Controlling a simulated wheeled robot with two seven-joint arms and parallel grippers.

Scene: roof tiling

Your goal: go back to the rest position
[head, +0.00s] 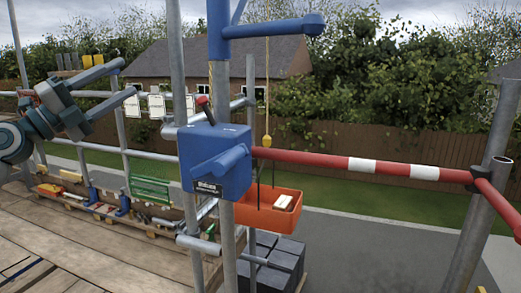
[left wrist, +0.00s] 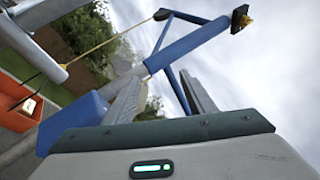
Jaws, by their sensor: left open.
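My left gripper (head: 128,77) is at the upper left in the head view, its two long grey fingers spread apart with nothing between them. It is left of the blue winch box (head: 215,160) and clear of it. In the left wrist view the gripper (left wrist: 165,88) points up toward the sky, with the blue hoist arm (left wrist: 185,45) crossing behind the fingers. My right gripper is in neither view.
An orange tub (head: 268,212) with a pale item inside hangs from the hoist rope beside the scaffold. A red-and-white rail (head: 330,160) runs right. Dark stacked blocks (head: 272,262) stand below.

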